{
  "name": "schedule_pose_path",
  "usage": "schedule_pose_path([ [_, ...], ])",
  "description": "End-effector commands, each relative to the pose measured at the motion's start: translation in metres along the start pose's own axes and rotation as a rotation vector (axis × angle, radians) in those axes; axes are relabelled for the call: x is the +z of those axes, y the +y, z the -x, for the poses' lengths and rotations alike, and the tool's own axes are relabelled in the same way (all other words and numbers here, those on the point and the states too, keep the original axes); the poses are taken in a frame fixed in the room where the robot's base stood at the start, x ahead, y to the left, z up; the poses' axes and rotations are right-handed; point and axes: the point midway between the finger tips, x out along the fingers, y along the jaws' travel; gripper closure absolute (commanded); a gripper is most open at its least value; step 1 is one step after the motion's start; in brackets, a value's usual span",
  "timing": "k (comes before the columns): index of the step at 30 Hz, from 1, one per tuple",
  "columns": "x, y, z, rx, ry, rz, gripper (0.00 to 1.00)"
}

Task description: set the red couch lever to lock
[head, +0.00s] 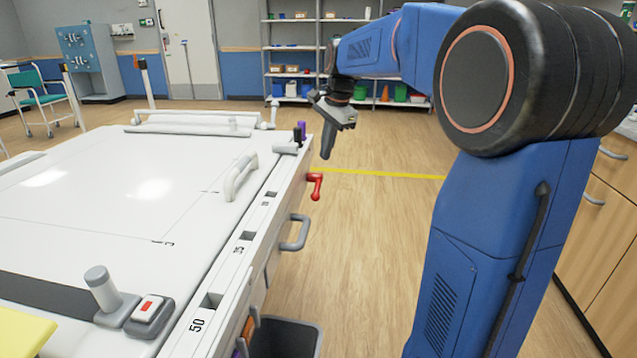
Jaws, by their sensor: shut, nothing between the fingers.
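The red couch lever (316,186) sticks out from the right side of the white couch (110,200), near its far end. Its arm hangs downward, and any lock marking is too small to make out. My gripper (326,157) is shut and empty. It points down and appears a little above the lever in the picture, just off the couch's side. I cannot tell how far apart they are in depth.
A grey handle (297,233) sticks out of the couch side nearer to me. A dark bin (286,338) stands below it. Wooden cabinets (600,230) line the right. Shelves (300,60) stand at the back.

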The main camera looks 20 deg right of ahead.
Motion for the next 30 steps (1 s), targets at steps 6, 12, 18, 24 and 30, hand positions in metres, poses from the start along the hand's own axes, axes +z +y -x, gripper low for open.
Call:
schedule_pose_path([
  [6,0.0011,0.0007,0.0001,-0.049,0.031,-0.295,1.00],
  [12,0.0014,0.0009,0.0007,-0.096,0.045,-0.536,1.00],
  [18,0.0019,0.0007,0.0009,-0.125,0.046,-0.678,1.00],
  [24,0.0018,0.0004,0.0013,-0.135,0.046,-0.718,1.00],
  [30,0.0017,0.0004,0.0012,-0.134,0.046,-0.717,1.00],
])
